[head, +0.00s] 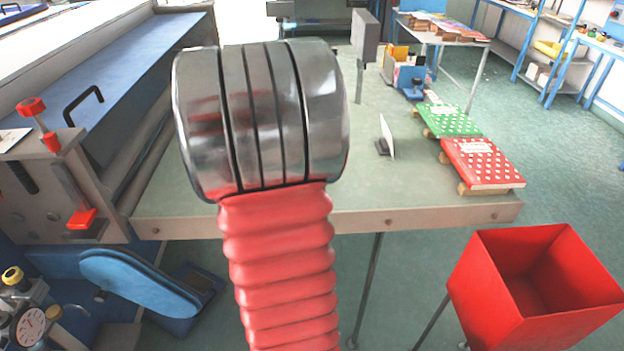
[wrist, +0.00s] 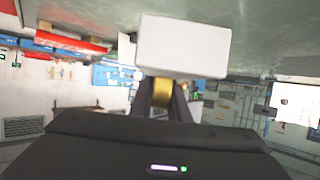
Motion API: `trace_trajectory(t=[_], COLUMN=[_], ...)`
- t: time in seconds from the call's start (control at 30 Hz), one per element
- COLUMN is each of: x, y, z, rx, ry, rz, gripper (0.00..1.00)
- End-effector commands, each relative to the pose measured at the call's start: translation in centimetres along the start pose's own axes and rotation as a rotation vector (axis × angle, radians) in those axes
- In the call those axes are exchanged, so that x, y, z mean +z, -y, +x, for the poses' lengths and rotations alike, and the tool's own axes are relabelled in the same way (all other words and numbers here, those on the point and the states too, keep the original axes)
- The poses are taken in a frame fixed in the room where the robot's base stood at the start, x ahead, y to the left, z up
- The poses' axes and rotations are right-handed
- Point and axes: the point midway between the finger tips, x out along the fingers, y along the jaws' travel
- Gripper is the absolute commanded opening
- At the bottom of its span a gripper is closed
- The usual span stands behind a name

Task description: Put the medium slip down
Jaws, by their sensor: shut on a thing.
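My gripper (wrist: 163,93) shows in the wrist view, with its dark fingers shut around a small yellow-brown part. A white, block-like piece (wrist: 183,46) sits at the fingertips, joined to or just in front of that part. It looks like the medium slip, but no size mark is readable. The grey-green table top (wrist: 275,25) shows close beside it in this inverted-looking view. I cannot tell whether the piece touches the table. In the head view my own arm hides the gripper and the held piece.
On the worktable (head: 300,222) stand a red dotted pad (head: 482,166), a green dotted pad (head: 450,122) and a small upright white plate (head: 387,134) on a dark foot. A red bin (head: 476,284) is at the front right. The table's middle right is largely clear.

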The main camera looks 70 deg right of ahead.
Motion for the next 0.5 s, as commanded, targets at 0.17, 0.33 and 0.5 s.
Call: trace_trajectory(t=[0.17, 0.33, 0.5], x=[2.2, 4.7, 5.5], y=[0.0, 0.0, 0.1], z=[0.9, 1.9, 2.2], rx=[0.001, 0.0, -0.001], ry=[0.002, 0.002, 0.0], rz=[-0.005, -0.004, -0.001], gripper=[0.0, 0.0, 0.0])
